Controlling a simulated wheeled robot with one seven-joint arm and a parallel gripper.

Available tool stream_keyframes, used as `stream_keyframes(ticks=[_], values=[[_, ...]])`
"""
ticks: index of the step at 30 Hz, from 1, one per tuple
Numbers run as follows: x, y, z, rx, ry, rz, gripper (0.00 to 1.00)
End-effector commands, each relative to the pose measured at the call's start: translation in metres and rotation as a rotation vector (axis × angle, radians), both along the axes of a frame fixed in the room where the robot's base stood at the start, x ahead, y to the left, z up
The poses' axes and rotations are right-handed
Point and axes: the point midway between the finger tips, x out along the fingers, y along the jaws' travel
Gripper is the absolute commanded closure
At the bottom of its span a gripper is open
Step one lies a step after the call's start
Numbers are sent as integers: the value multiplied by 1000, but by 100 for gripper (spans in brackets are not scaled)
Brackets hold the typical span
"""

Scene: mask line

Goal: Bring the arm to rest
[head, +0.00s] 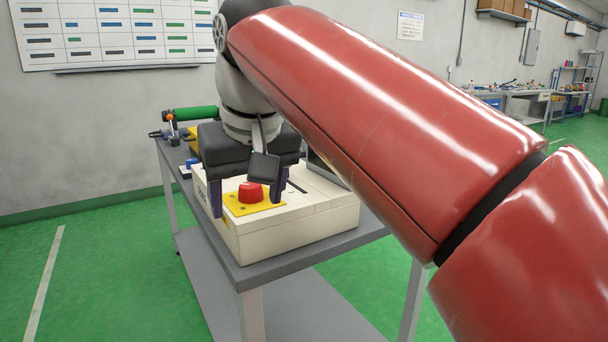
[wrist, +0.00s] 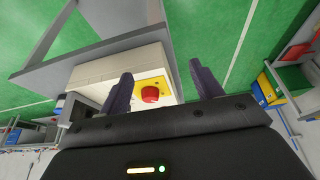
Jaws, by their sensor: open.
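My gripper (head: 247,198) is open and empty, pointing down over the white box (head: 300,222) at the front of the grey table. Its two dark fingers stand on either side of a red button (head: 250,192) on a yellow plate (head: 262,207). In the wrist view the red button (wrist: 150,94) shows between the fingers (wrist: 163,90), apart from both. My red arm reaches in from the right and covers much of the head view, hiding the right part of the table.
The grey table (head: 258,274) has a lower shelf (head: 290,312). Behind the gripper lie a green roll (head: 195,113) and small coloured items. A wall board (head: 110,32) hangs behind. Green floor to the left is clear. Workbenches (head: 508,95) stand far right.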

Motion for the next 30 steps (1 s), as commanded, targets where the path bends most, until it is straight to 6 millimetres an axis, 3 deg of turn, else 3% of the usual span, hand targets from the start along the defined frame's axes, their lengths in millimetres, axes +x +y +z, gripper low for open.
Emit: stream_keyframes(ticks=[8, 14, 17, 24, 30], values=[[-6, -30, -26, -28, -26, -72, 35], [-16, -70, -60, -46, -47, -156, 35], [-26, -101, -87, -50, -60, -219, 35], [-74, -188, -181, -12, -85, -396, 35], [-108, -222, -241, 33, -93, -479, 35]])
